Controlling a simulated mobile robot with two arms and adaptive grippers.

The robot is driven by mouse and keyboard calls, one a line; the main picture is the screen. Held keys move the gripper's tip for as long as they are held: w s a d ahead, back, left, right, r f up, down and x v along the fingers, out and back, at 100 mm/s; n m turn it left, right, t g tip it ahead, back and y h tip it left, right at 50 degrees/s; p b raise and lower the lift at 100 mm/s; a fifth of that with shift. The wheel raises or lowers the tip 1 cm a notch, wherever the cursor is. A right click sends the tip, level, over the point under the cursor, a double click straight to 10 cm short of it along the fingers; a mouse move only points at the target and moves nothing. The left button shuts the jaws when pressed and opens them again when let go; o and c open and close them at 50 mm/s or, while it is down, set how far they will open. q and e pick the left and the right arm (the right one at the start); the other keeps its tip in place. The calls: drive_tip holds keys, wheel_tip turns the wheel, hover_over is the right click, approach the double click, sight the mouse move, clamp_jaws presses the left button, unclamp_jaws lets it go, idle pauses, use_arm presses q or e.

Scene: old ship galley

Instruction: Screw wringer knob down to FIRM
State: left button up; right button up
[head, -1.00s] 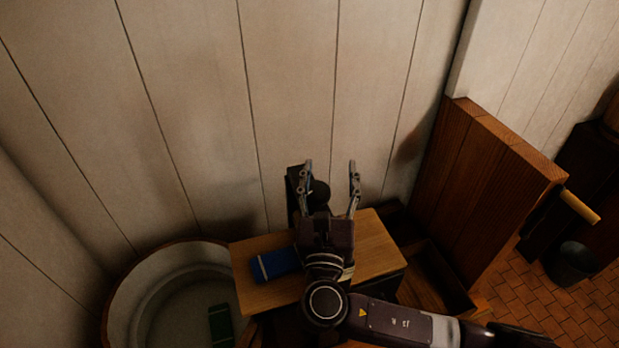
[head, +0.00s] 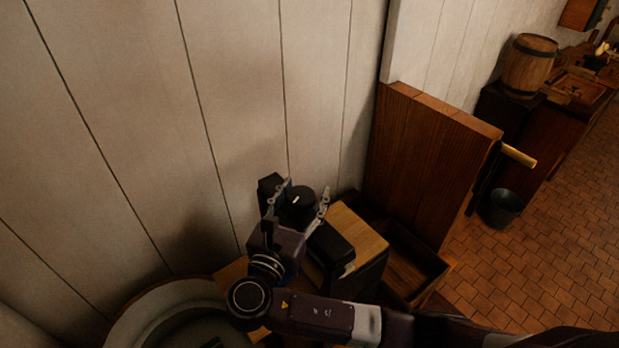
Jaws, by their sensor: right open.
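The wringer knob (head: 299,207) is black and round, with a short white mark on its top. It sits by a dark upright block (head: 268,190) near the plank wall. My right gripper (head: 305,192) is open, with one finger on each side of the knob; I cannot tell whether they touch it. The gripper's body hides what lies below the knob. No "FIRM" marking can be read. My left gripper is not in view.
A pale round tub (head: 150,312) stands at lower left. A wooden board top (head: 358,236) with a dark block (head: 330,245) lies right of the gripper. Beyond are an open wooden box (head: 405,275), a tall wooden partition (head: 425,165) and a bucket (head: 501,207) on the tiled floor.

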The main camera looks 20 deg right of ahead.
drive_tip(key=p+x, duration=0.1)
drive_tip(key=x, duration=0.3)
drive_tip(key=shift+a, duration=0.15)
drive_tip(key=c, duration=0.5)
drive_tip(key=shift+w+f, duration=0.1)
drive_tip(key=shift+f, duration=0.05)
drive_tip(key=c, duration=0.8)
